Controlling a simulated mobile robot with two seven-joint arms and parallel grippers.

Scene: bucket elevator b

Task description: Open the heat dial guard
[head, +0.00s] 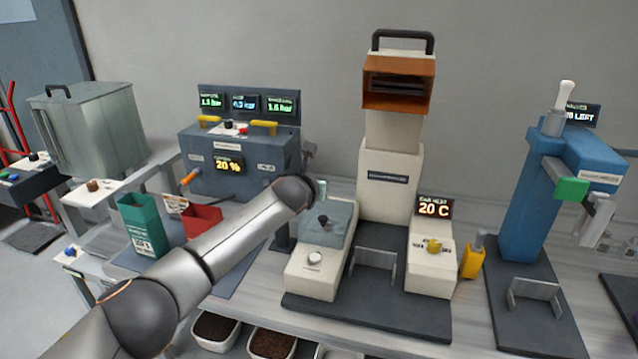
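The heat dial guard looks to be the translucent grey-blue cover (340,213) on the cream control block (318,285), left of the tall cream tower. It lies down over a dark knob (323,222). A small pale upright tab (321,187) stands at its back left edge, beside the end of my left arm. A white knob (314,258) sits uncovered in front. My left arm crosses from the lower left, and its visible end is close to the guard's back left corner. I cannot make out the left gripper's fingers. My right gripper is out of the picture.
The cream tower (388,185) stands behind a dark base plate (370,315) with a grey bracket (375,262). A yellow knob (433,246) is under the 20 C display (434,208).

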